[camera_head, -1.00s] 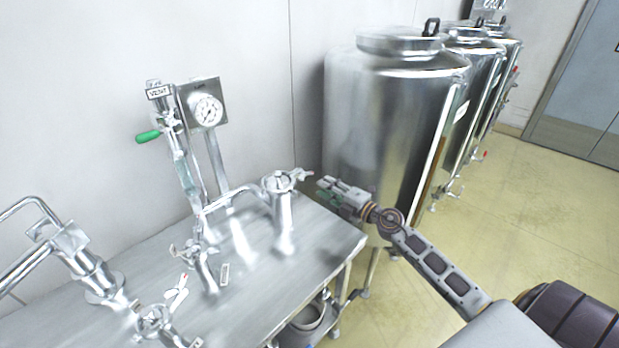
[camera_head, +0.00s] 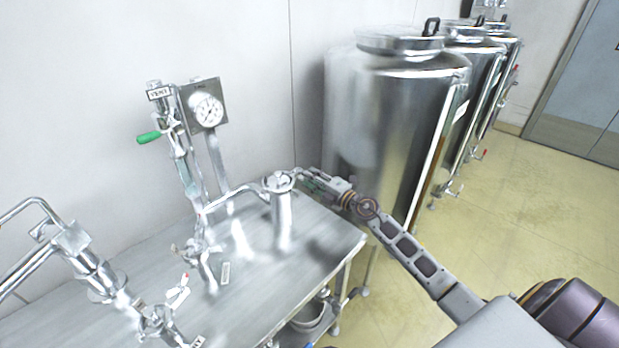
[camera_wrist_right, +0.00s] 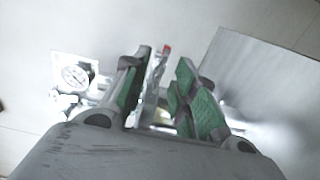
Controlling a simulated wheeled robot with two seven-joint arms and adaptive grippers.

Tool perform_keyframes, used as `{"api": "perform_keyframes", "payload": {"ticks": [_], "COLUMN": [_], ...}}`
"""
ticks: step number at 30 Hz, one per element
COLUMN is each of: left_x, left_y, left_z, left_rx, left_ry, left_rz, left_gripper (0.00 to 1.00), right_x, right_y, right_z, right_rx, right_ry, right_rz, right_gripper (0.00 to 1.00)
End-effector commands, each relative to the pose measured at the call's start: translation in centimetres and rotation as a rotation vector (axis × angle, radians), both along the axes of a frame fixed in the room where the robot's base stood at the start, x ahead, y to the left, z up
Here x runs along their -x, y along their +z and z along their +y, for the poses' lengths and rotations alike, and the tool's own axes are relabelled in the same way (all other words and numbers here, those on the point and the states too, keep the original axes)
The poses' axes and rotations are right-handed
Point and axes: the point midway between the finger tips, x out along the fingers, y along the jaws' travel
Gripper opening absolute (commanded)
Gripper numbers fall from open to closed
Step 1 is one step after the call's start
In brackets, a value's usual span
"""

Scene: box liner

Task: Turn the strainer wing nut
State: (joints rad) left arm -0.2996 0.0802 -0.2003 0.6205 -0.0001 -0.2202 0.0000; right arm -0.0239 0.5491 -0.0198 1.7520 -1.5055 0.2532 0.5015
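The strainer (camera_head: 282,220) is an upright shiny steel cylinder near the back right of the steel table. Its wing nut (camera_head: 296,173) sits at the top right of its lid and is partly hidden by my right gripper. My right gripper (camera_head: 306,180) reaches in from the right, with its fingertips at the wing nut. In the right wrist view, the green-padded fingers (camera_wrist_right: 160,95) stand apart. A thin metal wing with a red tip (camera_wrist_right: 165,50) shows between them, with a gap to the right finger. Contact with the left finger is unclear. My left gripper is not in view.
A pressure gauge (camera_head: 207,110) and a green-handled valve (camera_head: 149,137) stand at the back of the table (camera_head: 310,250). Pipes and valves fill its left side. Large steel tanks (camera_head: 385,130) stand behind my right arm. Floor (camera_head: 530,220) is clear at the right.

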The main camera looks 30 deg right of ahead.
Motion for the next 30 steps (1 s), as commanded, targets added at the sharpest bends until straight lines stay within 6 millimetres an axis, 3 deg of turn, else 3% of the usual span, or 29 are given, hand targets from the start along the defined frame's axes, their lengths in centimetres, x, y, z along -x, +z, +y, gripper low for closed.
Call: {"api": "perform_keyframes", "payload": {"ticks": [6, 19, 25, 30], "left_x": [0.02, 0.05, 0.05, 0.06], "left_y": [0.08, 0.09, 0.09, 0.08], "left_z": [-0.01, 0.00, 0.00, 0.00], "left_rx": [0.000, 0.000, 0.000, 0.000], "left_ry": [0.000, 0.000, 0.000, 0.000], "left_rz": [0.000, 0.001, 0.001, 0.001], "left_gripper": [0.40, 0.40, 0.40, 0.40], "right_x": [-1.04, -1.29, -1.28, -1.28], "right_y": [0.10, 0.04, 0.05, 0.04], "right_z": [0.33, 0.46, 0.46, 0.46], "right_rx": [0.000, 0.000, 0.001, 0.001], "right_ry": [0.000, 0.000, 0.000, 0.000], "right_rz": [-0.001, 0.000, 0.000, 0.000], "right_gripper": [0.28, 0.28, 0.02, 0.00]}}
